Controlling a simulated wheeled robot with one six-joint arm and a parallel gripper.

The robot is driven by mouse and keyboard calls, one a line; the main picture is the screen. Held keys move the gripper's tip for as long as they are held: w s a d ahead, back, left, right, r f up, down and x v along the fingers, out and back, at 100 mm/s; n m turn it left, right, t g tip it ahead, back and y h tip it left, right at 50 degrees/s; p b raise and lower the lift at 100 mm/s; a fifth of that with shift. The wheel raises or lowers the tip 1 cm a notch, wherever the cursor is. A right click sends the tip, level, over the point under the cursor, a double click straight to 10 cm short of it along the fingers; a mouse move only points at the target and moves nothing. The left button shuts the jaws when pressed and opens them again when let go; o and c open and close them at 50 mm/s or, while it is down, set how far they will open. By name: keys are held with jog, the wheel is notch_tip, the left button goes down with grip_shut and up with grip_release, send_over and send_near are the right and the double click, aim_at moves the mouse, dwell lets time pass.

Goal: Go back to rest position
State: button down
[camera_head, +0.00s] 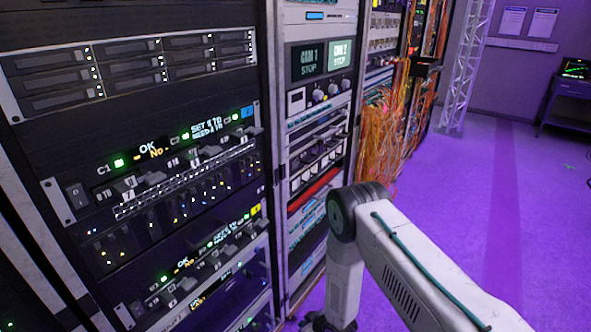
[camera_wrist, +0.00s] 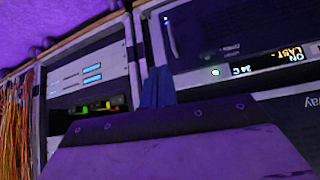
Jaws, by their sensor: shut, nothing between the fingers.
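My gripper (camera_wrist: 158,86) shows in the wrist view as two dark blue fingers held together, with nothing between them. Its broad housing fills the bottom of that view. The fingers point toward rack equipment, with a lit dark panel (camera_wrist: 240,45) to their right. I cannot tell how far off the rack is. In the head view my white arm comes in from the lower right, bends at a dark round joint and runs down beside the racks. The fingers cannot be made out there.
A near rack (camera_head: 130,130) with switches and displays stands at left. A second rack (camera_head: 315,100) with two screens stands beside it. Orange cables (camera_head: 385,125) hang beyond. A truss (camera_head: 465,65) and a dark cart (camera_head: 570,105) stand farther back. The purple floor (camera_head: 500,200) at right is open.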

jog(key=s+d+r+m+g+h, duration=0.1)
jog(key=s+d+g+h, duration=0.3)
jog(key=s+d, duration=0.2)
jog(key=s+d+r+m+g+h, duration=0.1)
jog(key=d+r, duration=0.3)
jog(key=r, duration=0.8)
jog(key=s+d+r+m+g+h, duration=0.1)
jog(key=s+d+r+m+g, duration=0.15)
jog(key=r, duration=0.95)
jog(key=s+d+r+g+h, duration=0.1)
jog(key=d+r, duration=0.3)
jog(key=r, duration=0.7)
jog(key=s+d+r+m+t, duration=0.1)
jog(key=s+d+r, duration=0.1)
jog(key=s+r, duration=0.5)
jog(key=s+d+r+m+t, duration=0.1)
jog(key=s+d+r+m, duration=0.1)
jog(key=s+r, duration=0.5)
jog(key=s+d+r+m+t+y, duration=0.1)
jog(key=s+r, duration=0.6)
jog(key=r, duration=0.8)
jog(key=shift+d+r+t, duration=0.35)
jog(key=shift+d+t, duration=0.1)
jog(key=shift+d, duration=0.4)
